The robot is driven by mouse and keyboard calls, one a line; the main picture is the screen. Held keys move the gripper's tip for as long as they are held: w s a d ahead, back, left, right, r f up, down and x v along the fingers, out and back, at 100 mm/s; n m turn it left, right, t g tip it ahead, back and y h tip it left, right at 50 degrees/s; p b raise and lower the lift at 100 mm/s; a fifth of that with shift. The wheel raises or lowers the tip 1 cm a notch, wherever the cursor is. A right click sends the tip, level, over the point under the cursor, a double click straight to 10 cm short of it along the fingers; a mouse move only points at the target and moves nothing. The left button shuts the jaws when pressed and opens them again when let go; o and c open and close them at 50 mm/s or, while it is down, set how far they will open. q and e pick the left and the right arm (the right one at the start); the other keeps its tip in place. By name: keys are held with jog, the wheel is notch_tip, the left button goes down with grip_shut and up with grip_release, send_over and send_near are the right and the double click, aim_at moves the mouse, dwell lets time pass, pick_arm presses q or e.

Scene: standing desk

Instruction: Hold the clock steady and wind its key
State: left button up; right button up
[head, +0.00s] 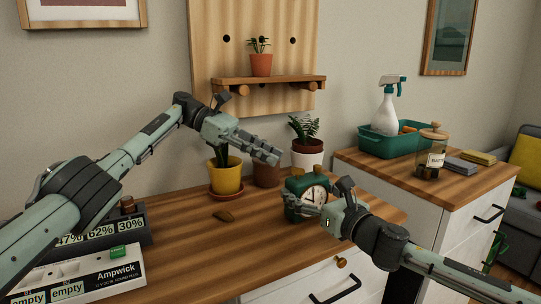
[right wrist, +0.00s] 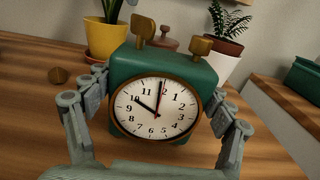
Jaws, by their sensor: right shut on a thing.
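The clock (head: 305,197) is a dark green box with a round white face and a brown-gold rim; it stands upright on the wooden desk. In the right wrist view the clock (right wrist: 125,68) is between my right fingers, its face towards the camera. Two brass-coloured parts stick up from its top, a taller left one (right wrist: 143,30) and a right one (right wrist: 201,47); I cannot tell which is the key. My right gripper (head: 322,205) is shut on the clock's sides. My left gripper (head: 272,155) is above and left of the clock, apart from it; its finger opening is unclear.
An Ampwick box (head: 95,272) is at front left. The desk between is mostly clear.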

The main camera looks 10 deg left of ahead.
pick_arm(q)
jog(key=shift+w+a+f+n+t, duration=0.25)
jog(key=shift+a+n+t, duration=0.1)
jog(key=shift+n, duration=0.15)
grip_shut()
jog(key=a+f+n+t+h, duration=0.1)
jog(key=a+n+t+h, duration=0.1)
jog(key=a+n+t, duration=0.65)
jog(key=s+d+f+n+t, duration=0.1)
jog(key=s+d+n+t, duration=0.1)
jog(key=s+n, duration=0.6)
jog(key=s+d+f+n+t, duration=0.1)
jog(key=s+d+n, duration=0.1)
jog(key=s+n, duration=0.55)
jog(key=n, duration=0.2)
send_near(299, 171)
jog(key=d, duration=0.4)
jog(key=shift+w+d, duration=0.25)
jog(key=shift+w, duration=0.5)
jog(key=shift+w+d, duration=0.25)
jog(key=shift+w, duration=0.45)
